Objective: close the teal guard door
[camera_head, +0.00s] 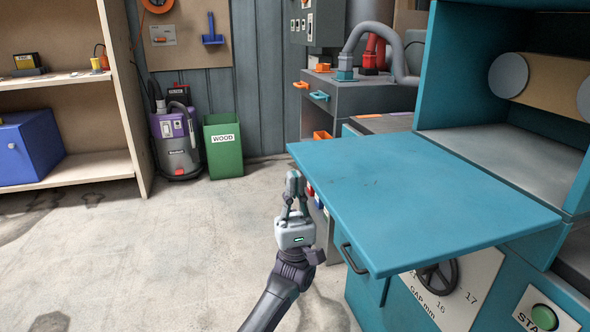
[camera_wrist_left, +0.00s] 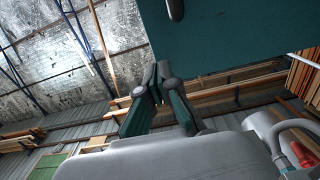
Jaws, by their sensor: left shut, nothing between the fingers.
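The teal guard door (camera_head: 430,190) is a flat panel standing open, sticking out roughly level from the teal machine. A dark handle (camera_head: 353,259) is at its near left edge. My left gripper (camera_head: 294,180) is beside the door's left edge, pointing up, with its fingers shut and empty. In the left wrist view the door (camera_wrist_left: 235,40) fills the upper right, past the shut fingertips (camera_wrist_left: 157,78). A dark knob-like part (camera_wrist_left: 175,9) shows on it there. I cannot tell whether the gripper touches the door. My right gripper is out of view.
The teal machine (camera_head: 465,75) has a roller inside its opening. A handwheel (camera_head: 437,276) and green start button (camera_head: 543,317) sit below the door. A grey cabinet (camera_head: 365,110) with hoses stands behind. A green bin (camera_head: 224,147) is farther back. The floor at left is clear.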

